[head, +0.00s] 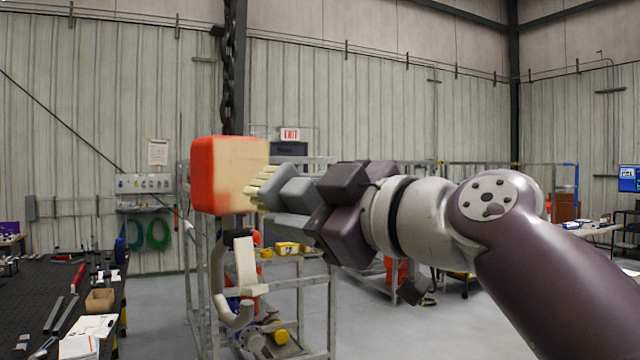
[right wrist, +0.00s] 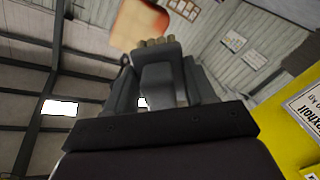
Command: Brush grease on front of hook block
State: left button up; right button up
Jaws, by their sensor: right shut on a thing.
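The hook block (head: 215,175) is a red-orange box hanging from a dark chain (head: 230,75). A pale cream-beige coating covers the right part of its facing side, with a blurred edge toward the red. My right gripper (head: 290,193) is shut on a grey brush with cream bristles (head: 264,187). The bristle tips are at the block's lower right edge and look in contact with it. In the right wrist view the brush (right wrist: 158,78) points up between the fingers toward the block (right wrist: 140,24). My left gripper is out of view.
A grey hook (head: 218,268) with a pale latch hangs below the block. A metal frame rack (head: 332,305) stands behind it. A dark workbench (head: 30,290) with tools and a cardboard box (head: 99,301) is at the left. The space left of the block is clear.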

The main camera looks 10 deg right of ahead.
aim_at(263, 210)
jog(key=shift+s+a+f, duration=0.15)
jog(key=shift+s+f, duration=0.4)
jog(key=shift+s, duration=0.2)
jog(key=p+x, duration=0.4)
jog(key=x, duration=0.3)
jog(key=shift+p, duration=0.35)
jog(key=shift+x, duration=1.85)
jog(key=shift+f, duration=0.15)
jog(key=shift+w+a+b, duration=0.1)
jog(key=shift+w+b, duration=0.25)
